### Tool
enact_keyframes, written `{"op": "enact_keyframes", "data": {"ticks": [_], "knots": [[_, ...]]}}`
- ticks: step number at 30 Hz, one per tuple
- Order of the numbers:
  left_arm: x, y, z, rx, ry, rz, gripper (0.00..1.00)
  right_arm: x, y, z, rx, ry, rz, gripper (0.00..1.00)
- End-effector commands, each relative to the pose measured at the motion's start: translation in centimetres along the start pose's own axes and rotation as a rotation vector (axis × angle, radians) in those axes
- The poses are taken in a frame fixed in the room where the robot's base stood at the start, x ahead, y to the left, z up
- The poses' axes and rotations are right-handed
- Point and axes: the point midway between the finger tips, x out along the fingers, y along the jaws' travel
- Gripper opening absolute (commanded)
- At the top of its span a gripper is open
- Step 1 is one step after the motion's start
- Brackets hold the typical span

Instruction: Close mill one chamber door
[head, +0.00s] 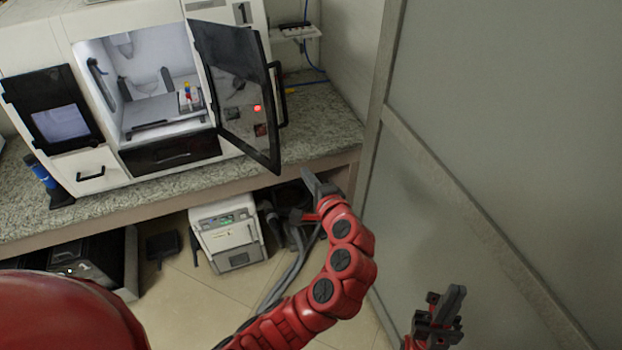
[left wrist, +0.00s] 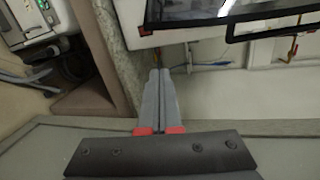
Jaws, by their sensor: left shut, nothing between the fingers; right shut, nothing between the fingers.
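The mill (head: 150,170) is a white machine on the counter, with a "1" on its upper right front. Its chamber door (head: 238,90) has a black frame and clear pane, and stands wide open, swung out to the right with its handle (head: 280,95) on the far edge. The lit chamber (head: 150,75) is exposed. My left gripper (head: 312,176) is shut and empty, below and right of the door, apart from it. In the left wrist view its fingers (left wrist: 160,72) are together, with the dark door (left wrist: 225,14) at the top. My right gripper (head: 452,296) is shut and empty at lower right.
The granite counter (head: 325,130) has a front edge close to my left gripper. A grey wall panel (head: 490,130) with a metal frame stands to the right. A white box-shaped unit (head: 225,232) and hoses are under the counter. A blue bottle (head: 45,178) stands at left.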

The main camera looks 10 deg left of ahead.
Motion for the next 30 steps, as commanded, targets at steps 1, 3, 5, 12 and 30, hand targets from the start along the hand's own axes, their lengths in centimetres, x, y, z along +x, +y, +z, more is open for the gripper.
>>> {"op": "enact_keyframes", "data": {"ticks": [1,3,5,12,30], "knots": [[1.1,-0.3,0.2,0.001,-0.006,0.004,0.00,0.8,0.0,-0.1,0.000,0.000,0.000,0.00],[2.4,-0.3,0.2,0.001,-0.004,0.002,0.00,1.2,0.1,-0.2,0.000,0.000,0.000,0.00],[3.5,-0.2,0.2,0.002,-0.005,0.004,0.00,1.6,0.1,-0.3,0.000,0.000,0.000,0.00],[4.7,-0.3,1.6,0.000,0.001,0.001,0.00,3.2,0.2,-0.6,0.000,0.000,0.000,0.00],[4.0,0.0,3.7,-0.001,0.003,-0.001,0.00,4.2,0.2,-0.7,0.000,0.000,0.000,0.00]]}}
